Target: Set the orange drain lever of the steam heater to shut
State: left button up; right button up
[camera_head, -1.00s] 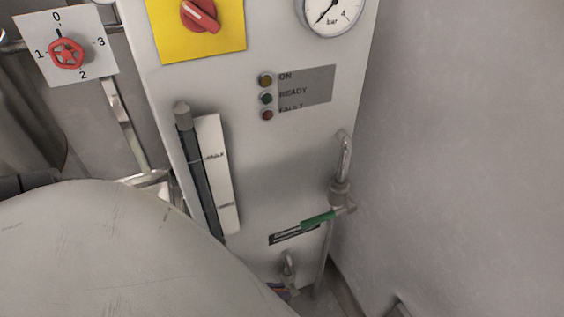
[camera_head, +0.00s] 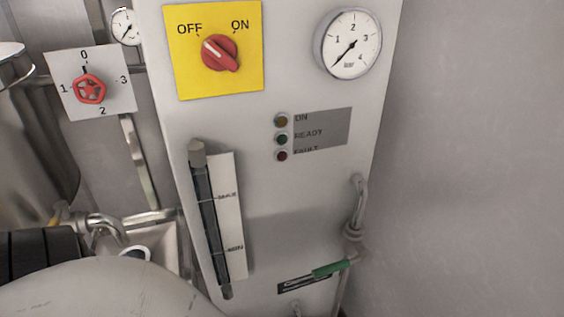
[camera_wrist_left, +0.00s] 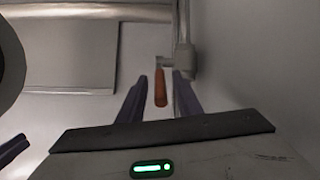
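The orange drain lever (camera_wrist_left: 160,88) hangs down from a grey pipe fitting (camera_wrist_left: 185,58) in the left wrist view. My left gripper (camera_wrist_left: 160,84) is open, with one dark finger on each side of the lever in that picture. Contact with the lever is not visible, and I cannot tell the depth between them. The white front of the steam heater (camera_head: 275,195) fills the middle of the head view. The orange lever does not show there.
The heater front has a red rotary switch (camera_head: 220,52), a pressure gauge (camera_head: 347,44), a sight glass (camera_head: 211,220) and a green-handled lever (camera_head: 330,269) at lower right. A grey wall (camera_head: 480,160) bounds the right side.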

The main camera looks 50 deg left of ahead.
pick_arm(q)
jog(key=p+v, duration=0.3)
jog(key=v, duration=0.7)
jog(key=shift+p, duration=0.35)
jog(key=shift+s+r, duration=0.1)
jog(key=shift+r, duration=0.05)
